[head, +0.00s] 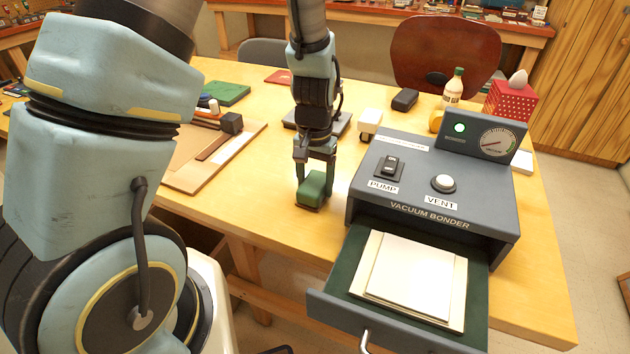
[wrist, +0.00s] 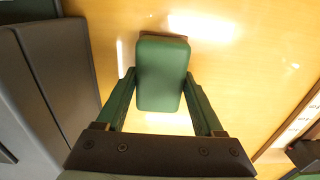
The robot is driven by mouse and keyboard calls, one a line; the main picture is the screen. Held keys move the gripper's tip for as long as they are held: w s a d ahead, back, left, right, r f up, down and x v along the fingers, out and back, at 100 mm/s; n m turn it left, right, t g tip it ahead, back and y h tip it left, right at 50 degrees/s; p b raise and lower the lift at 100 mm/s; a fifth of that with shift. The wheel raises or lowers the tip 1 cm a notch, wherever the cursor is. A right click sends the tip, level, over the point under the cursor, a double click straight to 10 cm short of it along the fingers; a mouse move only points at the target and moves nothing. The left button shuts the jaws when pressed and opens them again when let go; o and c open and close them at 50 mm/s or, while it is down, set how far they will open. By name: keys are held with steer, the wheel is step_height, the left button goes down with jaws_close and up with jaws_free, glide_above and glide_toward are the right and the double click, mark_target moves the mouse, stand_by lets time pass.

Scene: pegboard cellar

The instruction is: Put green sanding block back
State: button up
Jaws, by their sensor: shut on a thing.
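The green sanding block (head: 313,187) is between the fingers of my gripper (head: 315,168), just left of the vacuum bonder. In the wrist view the green block (wrist: 161,75) fills the gap between both fingers of my gripper (wrist: 160,95), which are shut on it. A brown layer shows along its bottom edge. It is at or very near the yellow table top (head: 260,205), close to the front edge; I cannot tell whether it touches. No marked place for the block is clear to me.
The grey vacuum bonder (head: 470,200) stands right of my gripper, its drawer (head: 335,290) open with pale boards (head: 410,280) inside. A wooden board (head: 185,175) with pieces lies left. A white object (head: 369,122), dark box (head: 404,99) and bottle (head: 453,87) stand behind.

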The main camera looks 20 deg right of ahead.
mark_target(315, 181)
steer(key=shift+f, duration=0.1)
steer(key=shift+f, duration=0.1)
steer(key=o, duration=1.3)
step_height(315, 181, up, 12)
steer(key=b, duration=0.2)
steer(key=w+a+n+t, duration=0.1)
steer(key=a+n, duration=0.6)
steer(key=a, duration=1.8)
steer(key=shift+a+t, duration=0.3)
